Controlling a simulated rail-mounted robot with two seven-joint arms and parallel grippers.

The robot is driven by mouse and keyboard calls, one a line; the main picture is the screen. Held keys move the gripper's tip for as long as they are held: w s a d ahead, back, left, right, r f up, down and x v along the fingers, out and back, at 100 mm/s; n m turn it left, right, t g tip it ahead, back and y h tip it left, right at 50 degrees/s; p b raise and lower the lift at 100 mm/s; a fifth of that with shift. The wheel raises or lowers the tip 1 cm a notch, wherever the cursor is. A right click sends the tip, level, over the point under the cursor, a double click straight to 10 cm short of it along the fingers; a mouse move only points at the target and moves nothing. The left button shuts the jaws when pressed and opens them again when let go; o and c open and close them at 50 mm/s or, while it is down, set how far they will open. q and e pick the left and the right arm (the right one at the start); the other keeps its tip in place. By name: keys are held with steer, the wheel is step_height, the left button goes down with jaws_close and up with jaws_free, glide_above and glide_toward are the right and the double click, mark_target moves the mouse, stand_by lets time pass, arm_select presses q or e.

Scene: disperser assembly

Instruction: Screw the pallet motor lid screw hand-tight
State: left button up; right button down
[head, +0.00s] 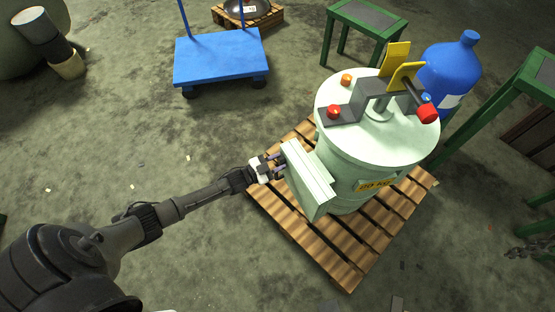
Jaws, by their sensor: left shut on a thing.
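A pale green disperser drum (345,150) stands upright on a wooden pallet (345,262). A pale green motor box with a flat lid (308,180) sticks out from the drum's left side. My left gripper (278,163) is at the left face of this lid, near its upper end, with its fingers pointing at it. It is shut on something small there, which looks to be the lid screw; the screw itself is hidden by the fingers. My right gripper is not in view.
A blue water bottle (450,68) stands behind the drum. A blue cart (222,57) is at the back left. Green tables (367,17) stand at the back and right. Yellow handles and a red knob (427,113) top the drum. The floor on the left is mostly clear.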

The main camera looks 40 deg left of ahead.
arm_select(q)
steer(key=m+p, duration=0.1)
steer(key=m, duration=0.3)
steer(key=shift+r+m, duration=0.1)
steer(key=shift+m, duration=0.2)
steer(key=m, duration=0.3)
steer(key=shift+a+m, duration=0.1)
steer(key=shift+m, duration=0.3)
steer(key=m, duration=0.5)
steer(key=shift+r+m+b, duration=0.1)
steer(key=shift+m+b, duration=0.3)
steer(key=shift+m, duration=1.2)
steer(key=o, duration=0.9)
